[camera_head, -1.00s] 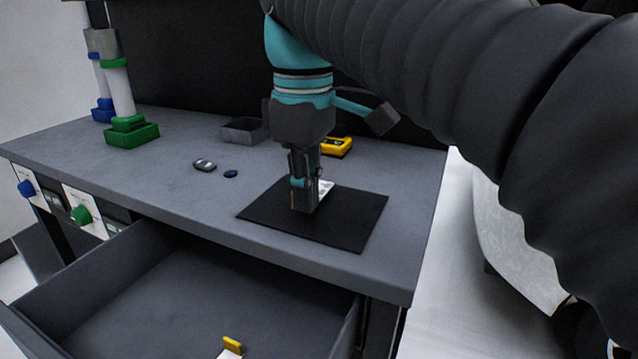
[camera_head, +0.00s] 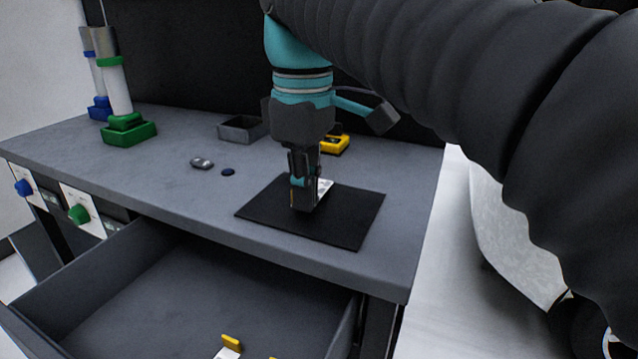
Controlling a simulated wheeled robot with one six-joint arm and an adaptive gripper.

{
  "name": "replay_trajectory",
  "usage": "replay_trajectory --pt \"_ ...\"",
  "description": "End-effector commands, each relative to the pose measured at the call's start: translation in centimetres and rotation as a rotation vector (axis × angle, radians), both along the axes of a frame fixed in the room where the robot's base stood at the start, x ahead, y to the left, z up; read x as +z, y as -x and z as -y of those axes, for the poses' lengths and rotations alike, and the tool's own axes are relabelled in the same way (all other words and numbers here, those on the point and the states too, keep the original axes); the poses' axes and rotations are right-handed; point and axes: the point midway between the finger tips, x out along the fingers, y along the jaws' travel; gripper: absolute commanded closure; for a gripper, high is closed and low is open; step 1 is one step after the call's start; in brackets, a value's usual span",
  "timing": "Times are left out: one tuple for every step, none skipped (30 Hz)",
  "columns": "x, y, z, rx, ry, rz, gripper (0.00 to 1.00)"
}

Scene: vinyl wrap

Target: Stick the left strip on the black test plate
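The black test plate (camera_head: 345,225) lies flat on the grey bench top. My gripper (camera_head: 303,205) points straight down over the plate's left-middle part, with its tips at or very near the surface. A small white strip piece (camera_head: 325,186) shows just behind and right of the fingers, on or just above the plate. A bit of yellow shows at the fingertips. I cannot tell whether the fingers are closed on the strip. Another white strip with a yellow end (camera_head: 230,343) shows in the open drawer at the bottom edge, partly cut off.
The open drawer (camera_head: 165,300) juts out in front of the bench. A grey tray (camera_head: 242,130), a yellow device (camera_head: 335,144), a grey oval item (camera_head: 202,163) and a dark blue disc (camera_head: 228,172) lie on the bench. Green (camera_head: 129,132) and blue holders stand back left.

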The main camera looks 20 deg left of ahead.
Motion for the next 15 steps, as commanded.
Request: replay_trajectory --pt "-0.04 0.0 0.0 0.0 0.0 0.0 1.0" --pt "-0.07 0.0 0.0 0.0 0.0 0.0 1.0" --pt "-0.11 0.0 0.0 0.0 0.0 0.0 1.0" --pt "-0.15 0.0 0.0 0.0 0.0 0.0 1.0" --pt "-0.19 0.0 0.0 0.0 0.0 0.0 1.0" --pt "-0.24 0.0 0.0 0.0 0.0 0.0 1.0" --pt "-0.28 0.0 0.0 0.0 0.0 0.0 1.0" --pt "-0.32 0.0 -0.01 0.0 0.0 0.0 1.0" --pt "-0.37 0.0 -0.01 0.0 0.0 0.0 1.0" --pt "-0.41 0.0 -0.01 0.0 0.0 0.0 1.0" --pt "-0.45 0.0 -0.01 0.0 0.0 0.0 1.0" --pt "-0.49 0.0 -0.01 0.0 0.0 0.0 1.0" --pt "-0.53 0.0 -0.01 0.0 0.0 0.0 1.0" --pt "-0.57 0.0 -0.01 0.0 0.0 0.0 1.0" --pt "-0.62 0.0 -0.01 0.0 0.0 0.0 1.0"
